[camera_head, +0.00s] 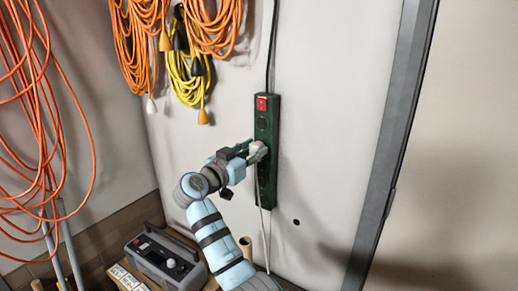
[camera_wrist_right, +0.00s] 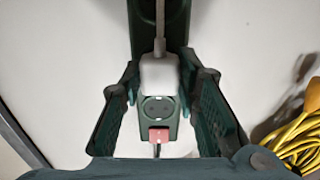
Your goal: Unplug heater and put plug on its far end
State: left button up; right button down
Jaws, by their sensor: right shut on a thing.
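A dark green power strip (camera_head: 265,190) is mounted upright on the wall, with a red switch (camera_head: 262,104) at its top. A white plug (camera_head: 258,150) is at the strip's middle, with its pale cord hanging down. My right gripper (camera_head: 248,151) is shut on the plug from the left. In the right wrist view its fingers flank the white plug (camera_wrist_right: 158,76), and a free round socket (camera_wrist_right: 158,108) shows between the plug and the red switch. I cannot tell whether the plug is fully seated. My left gripper is not in view. Which device is the heater is unclear.
A grey box-shaped device with a handle (camera_head: 165,258) stands at the bottom left. Orange cords (camera_head: 138,45) and a yellow cord (camera_head: 188,78) hang left of the strip. A grey metal post (camera_head: 395,130) stands right. The wall between strip and post is mostly clear.

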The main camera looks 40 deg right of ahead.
aim_at(253, 150)
jog(key=shift+s+a+r, duration=0.1)
jog(key=shift+s+a, duration=0.1)
jog(key=shift+a, duration=0.4)
jog(key=shift+b+v, duration=0.65)
jog(key=shift+v, duration=1.15)
jog(key=shift+a, duration=0.2)
